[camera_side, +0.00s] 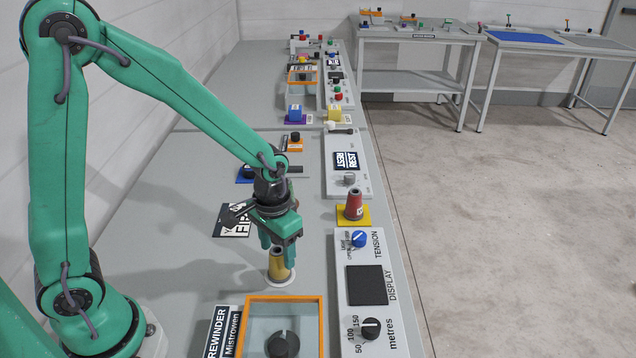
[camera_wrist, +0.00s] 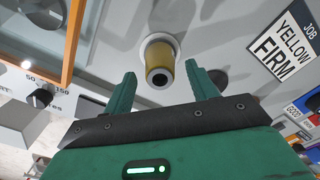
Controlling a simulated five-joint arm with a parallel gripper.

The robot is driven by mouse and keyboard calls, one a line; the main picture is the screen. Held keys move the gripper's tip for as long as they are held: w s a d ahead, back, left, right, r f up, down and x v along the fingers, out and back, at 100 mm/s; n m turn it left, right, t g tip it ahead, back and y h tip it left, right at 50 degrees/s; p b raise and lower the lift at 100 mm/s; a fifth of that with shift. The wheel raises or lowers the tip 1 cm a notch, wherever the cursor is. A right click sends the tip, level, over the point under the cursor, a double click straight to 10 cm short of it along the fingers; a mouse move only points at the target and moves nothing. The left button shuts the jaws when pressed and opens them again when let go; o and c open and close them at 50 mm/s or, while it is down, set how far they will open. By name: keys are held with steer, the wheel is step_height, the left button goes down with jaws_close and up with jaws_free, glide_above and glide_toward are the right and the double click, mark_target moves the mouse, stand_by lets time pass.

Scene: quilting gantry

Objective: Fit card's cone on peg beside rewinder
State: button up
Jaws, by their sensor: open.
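The job card (camera_side: 237,219) lies flat on the bench left of my gripper; in the wrist view the card (camera_wrist: 287,42) reads "JOB YELLOW FIRM". The yellow cone (camera_side: 277,270) stands upright on a white round base (camera_side: 281,281), just behind the rewinder's orange-framed bay (camera_side: 322,322). Any peg inside the cone is hidden. My gripper (camera_side: 284,241) is open at the cone's top. In the wrist view the cone (camera_wrist: 160,57) appears between the spread fingers of my gripper (camera_wrist: 161,75), with gaps at both sides. A red cone (camera_side: 353,206) stands on a yellow pad.
The rewinder sign (camera_side: 219,332) is left of the bay. Small knobs and blocks stand farther back along the bench.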

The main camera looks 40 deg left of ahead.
mark_target(277, 250)
steer(key=shift+r, duration=0.15)
steer(key=shift+r, duration=3.75)
steer(key=shift+r, duration=0.1)
steer(key=shift+s+a+r, duration=0.2)
steer(key=shift+s+r, duration=0.05)
steer(key=shift+r, duration=0.25)
steer(key=s+a+r+t, duration=0.5)
steer(key=s+r, duration=0.5)
steer(key=shift+s+t, duration=0.3)
steer(key=shift+s, duration=0.05)
